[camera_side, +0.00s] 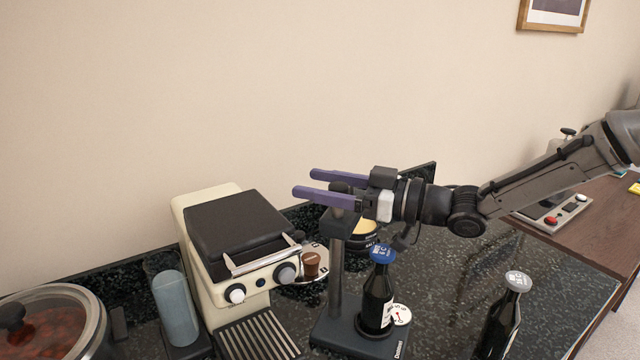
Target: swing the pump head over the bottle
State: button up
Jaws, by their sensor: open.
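A dark stand has a base (325,335) on the counter and an upright column (337,270). A dark bottle (376,300) with a blue cap (382,254) stands upright on the base, right of the column. A dark head piece with a round knob (340,187) sits at the column's top, mostly hidden by my gripper; I cannot tell which way it points. My gripper (304,182) is open, its purple fingers pointing left at about the height of the column top. No object shows clearly between the fingers, and contact with the head cannot be told.
A cream espresso machine (187,229) stands left of the stand. A blue-grey cylinder (175,307) and a lidded pot (98,322) are farther left. A second dark bottle (500,325) with a grey cap is at the right front. The counter between the bottles is clear.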

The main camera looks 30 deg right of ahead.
grip_shut()
dwell(1.4)
